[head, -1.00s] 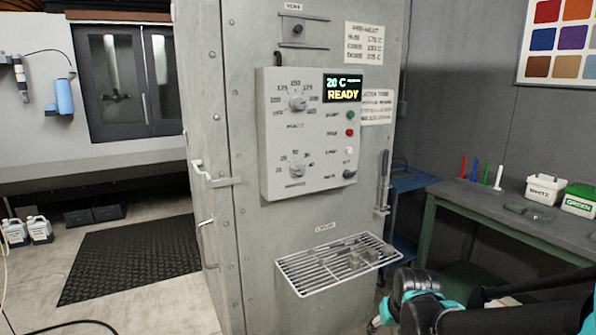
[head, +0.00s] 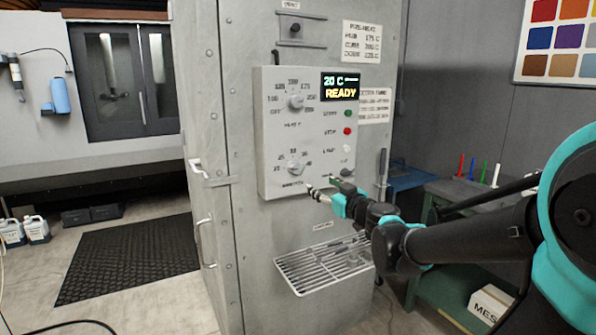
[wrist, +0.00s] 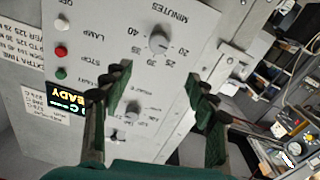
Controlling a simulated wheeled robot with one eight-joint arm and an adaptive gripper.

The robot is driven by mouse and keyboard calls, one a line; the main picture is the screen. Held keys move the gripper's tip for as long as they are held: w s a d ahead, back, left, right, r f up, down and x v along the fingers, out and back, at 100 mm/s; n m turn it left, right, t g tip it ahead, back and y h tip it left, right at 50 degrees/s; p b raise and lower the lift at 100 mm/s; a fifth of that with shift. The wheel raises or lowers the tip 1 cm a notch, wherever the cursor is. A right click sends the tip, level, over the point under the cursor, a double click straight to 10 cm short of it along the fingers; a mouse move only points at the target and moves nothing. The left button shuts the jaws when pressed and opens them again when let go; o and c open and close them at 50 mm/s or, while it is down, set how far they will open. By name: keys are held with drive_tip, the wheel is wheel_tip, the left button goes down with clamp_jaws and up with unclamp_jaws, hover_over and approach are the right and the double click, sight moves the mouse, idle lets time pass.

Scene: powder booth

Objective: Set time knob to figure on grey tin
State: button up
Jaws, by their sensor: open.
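The time knob (head: 295,168) is the lower of two round knobs on the oven's control panel (head: 270,130). In the wrist view the time knob (wrist: 158,43) sits under the word MINUTES, ringed by figures including 20, 25, 30 and 40. I cannot tell surely which figure it points to. My gripper (head: 318,193) is just below and right of this knob, in front of the panel. In the wrist view my gripper (wrist: 160,82) is open and empty, its fingers apart, with the time knob beyond the gap. No grey tin is recognisable.
The upper heat knob (head: 295,101) and a lit display (head: 341,87) reading 20 C READY share the panel. A lamp switch (head: 346,172) is near my gripper. A wire shelf (head: 320,265) juts out below. My arm hides part of the bench (head: 450,190).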

sight(298, 169)
drive_tip(key=x, duration=1.7)
drive_tip(key=shift+w+r, duration=0.15)
drive_tip(key=shift+w, duration=0.15)
drive_tip(key=c, duration=1.2)
drive_tip(key=shift+o, duration=0.2)
